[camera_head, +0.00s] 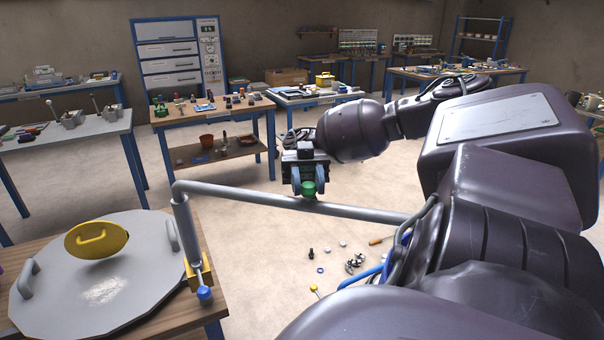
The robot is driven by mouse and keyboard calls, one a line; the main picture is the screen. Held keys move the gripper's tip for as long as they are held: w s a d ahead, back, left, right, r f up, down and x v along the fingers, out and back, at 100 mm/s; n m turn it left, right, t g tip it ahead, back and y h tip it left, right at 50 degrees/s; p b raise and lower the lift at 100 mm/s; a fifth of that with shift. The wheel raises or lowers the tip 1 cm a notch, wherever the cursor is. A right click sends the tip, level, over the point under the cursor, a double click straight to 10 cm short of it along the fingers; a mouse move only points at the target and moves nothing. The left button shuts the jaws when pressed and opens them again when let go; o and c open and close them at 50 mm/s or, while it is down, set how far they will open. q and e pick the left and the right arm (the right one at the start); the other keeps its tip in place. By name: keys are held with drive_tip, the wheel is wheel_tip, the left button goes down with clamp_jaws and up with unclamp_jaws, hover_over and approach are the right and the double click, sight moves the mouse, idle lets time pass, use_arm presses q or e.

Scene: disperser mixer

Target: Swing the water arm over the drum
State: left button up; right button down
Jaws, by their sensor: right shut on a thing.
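The water arm (255,199) is a grey pipe on an upright post at the table's right edge. It reaches right, away from the drum, and its far end is hidden behind my own body. A green knob (309,190) stands on the pipe. My right gripper (308,182) comes down from above and is shut on the green knob. The drum (60,300) shows as a round grey lid with side handles, at lower left. A yellow hatch (97,240) with a handle shows over the lid. My left gripper is not in view.
A brass bracket (199,272) with a blue knob (204,294) is at the post's foot. Small parts and tools, including a screwdriver (380,240), lie on the floor below the pipe. Workbenches (213,118) line the back. Open floor lies between.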

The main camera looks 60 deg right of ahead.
idle(0.3)
drive_tip(key=c, duration=0.8)
unclamp_jaws()
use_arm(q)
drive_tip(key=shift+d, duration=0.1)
use_arm(e)
drive_tip(key=shift+w+d, duration=0.1)
